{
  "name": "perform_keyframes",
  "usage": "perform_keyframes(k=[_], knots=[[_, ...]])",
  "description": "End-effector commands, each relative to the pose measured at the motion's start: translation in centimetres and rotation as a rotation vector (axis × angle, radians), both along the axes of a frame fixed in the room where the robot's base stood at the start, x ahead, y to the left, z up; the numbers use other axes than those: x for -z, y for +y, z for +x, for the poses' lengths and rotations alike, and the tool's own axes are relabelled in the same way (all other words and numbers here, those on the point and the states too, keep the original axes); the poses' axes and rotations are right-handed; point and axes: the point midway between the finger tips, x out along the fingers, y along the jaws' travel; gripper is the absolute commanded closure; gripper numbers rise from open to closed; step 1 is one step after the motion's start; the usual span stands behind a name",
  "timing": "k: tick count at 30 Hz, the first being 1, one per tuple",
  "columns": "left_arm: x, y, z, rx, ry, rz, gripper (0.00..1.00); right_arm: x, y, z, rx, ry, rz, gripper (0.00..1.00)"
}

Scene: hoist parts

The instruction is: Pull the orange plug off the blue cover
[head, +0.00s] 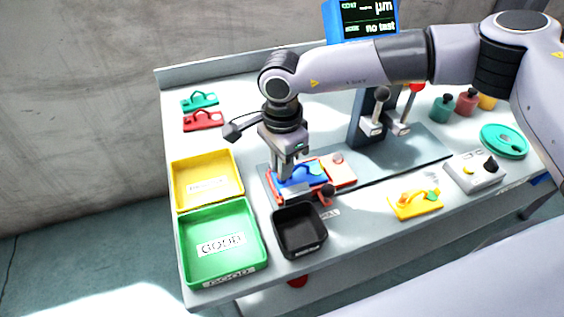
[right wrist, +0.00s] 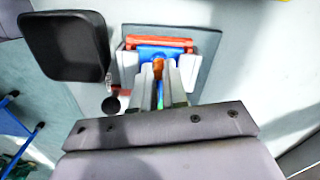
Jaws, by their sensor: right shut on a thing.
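The blue cover (head: 314,179) sits in a red-edged fixture on the bench, below my right gripper (head: 287,174). The blue cover also shows in the right wrist view (right wrist: 150,52), in front of the fingertips. The orange plug (right wrist: 158,66) shows between the two fingers of my right gripper (right wrist: 160,78), at the blue cover. My right gripper is shut on the orange plug. In the head view the fingers hide the plug. Whether the plug is still seated in the cover cannot be told. My left gripper is not in view.
A black tray (head: 299,248) stands just in front of the fixture. A green tray (head: 190,262) marked GOOD and a yellow tray (head: 177,193) stand at left. A yellow part (head: 408,208) and a grey control box (head: 470,184) lie to the right. A press column (head: 364,112) stands behind.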

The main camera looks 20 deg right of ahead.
Motion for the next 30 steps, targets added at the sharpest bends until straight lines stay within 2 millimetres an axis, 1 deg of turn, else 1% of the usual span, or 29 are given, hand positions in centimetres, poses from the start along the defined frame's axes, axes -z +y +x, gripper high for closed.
perform_keyframes(k=[24, 30], knots=[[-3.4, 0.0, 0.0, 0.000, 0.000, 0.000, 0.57, -5.6, 0.0, 0.0, 0.000, 0.000, 0.000, 1.00], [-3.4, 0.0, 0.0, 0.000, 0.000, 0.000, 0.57, -5.9, 0.0, 0.0, 0.000, 0.000, 0.000, 1.00]])
